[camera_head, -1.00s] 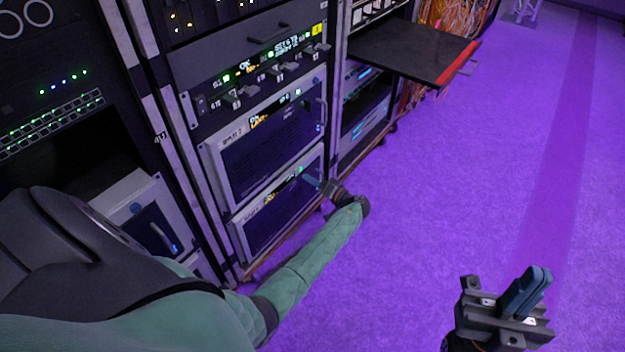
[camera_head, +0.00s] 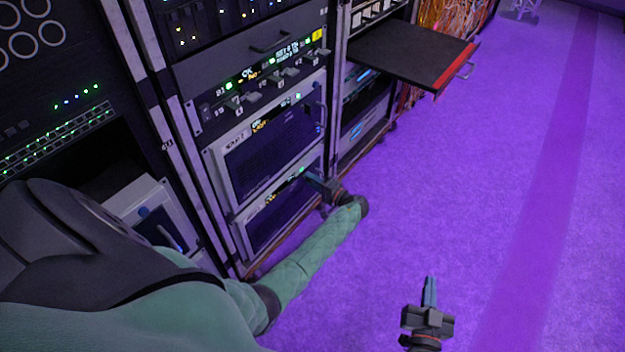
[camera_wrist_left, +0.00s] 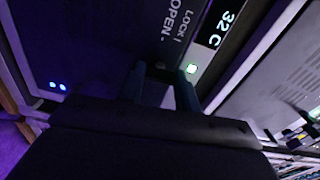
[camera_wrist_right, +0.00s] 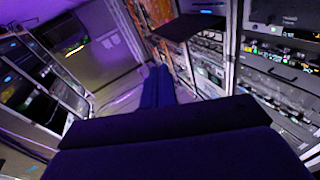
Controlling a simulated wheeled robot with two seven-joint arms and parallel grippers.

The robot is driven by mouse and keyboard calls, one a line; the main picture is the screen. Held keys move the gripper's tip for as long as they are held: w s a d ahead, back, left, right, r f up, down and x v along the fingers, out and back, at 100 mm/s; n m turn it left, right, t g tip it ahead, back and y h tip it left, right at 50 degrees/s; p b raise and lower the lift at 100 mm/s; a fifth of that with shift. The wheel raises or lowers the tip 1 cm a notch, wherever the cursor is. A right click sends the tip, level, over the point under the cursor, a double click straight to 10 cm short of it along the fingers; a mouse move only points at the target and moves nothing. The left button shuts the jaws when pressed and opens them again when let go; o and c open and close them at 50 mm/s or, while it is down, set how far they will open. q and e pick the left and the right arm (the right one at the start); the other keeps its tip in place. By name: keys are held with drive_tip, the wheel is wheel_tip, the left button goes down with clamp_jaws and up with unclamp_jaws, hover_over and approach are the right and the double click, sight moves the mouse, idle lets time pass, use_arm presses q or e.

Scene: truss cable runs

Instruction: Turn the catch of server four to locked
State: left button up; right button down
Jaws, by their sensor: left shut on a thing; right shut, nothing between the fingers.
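The lower server (camera_head: 283,212) in the middle rack has a dark front in a light frame; its number is too small to read. My left gripper (camera_head: 318,184) is at its right end. In the left wrist view the two fingers (camera_wrist_left: 160,92) stand either side of a small dark catch (camera_wrist_left: 160,72), shut on it and mostly hiding it. The printed words LOCK and OPEN (camera_wrist_left: 183,22) are just beyond; which one the catch points to I cannot tell. My right gripper (camera_head: 429,282) is shut and empty over the purple floor.
A similar server (camera_head: 270,140) sits above, under a panel with several small levers (camera_head: 265,85). A dark shelf (camera_head: 410,52) with a red edge juts from the rack behind. The floor (camera_head: 500,200) at right is clear.

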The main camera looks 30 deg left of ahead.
use_arm(q)
drive_tip(key=shift+m+p, duration=0.35)
drive_tip(key=shift+m, duration=0.35)
use_arm(e)
wheel_tip(320, 180, down, 10)
drive_tip(key=s+g, duration=0.2)
drive_tip(key=g, duration=0.1)
drive_tip(key=shift+s+f+g+h, duration=0.2)
drive_tip(key=shift+s+g+h, duration=0.1)
drive_tip(key=shift+s+g, duration=0.1)
use_arm(q)
drive_tip(key=o, duration=1)
drive_tip(key=shift+d, duration=0.1)
drive_tip(key=shift+s+d, duration=0.15)
drive_tip(key=shift+d, duration=1.8)
drive_tip(key=shift+s+d, duration=0.15)
drive_tip(key=shift+d, duration=1.75)
use_arm(e)
drive_tip(key=shift+w+r, duration=0.1)
drive_tip(key=shift+r, duration=0.05)
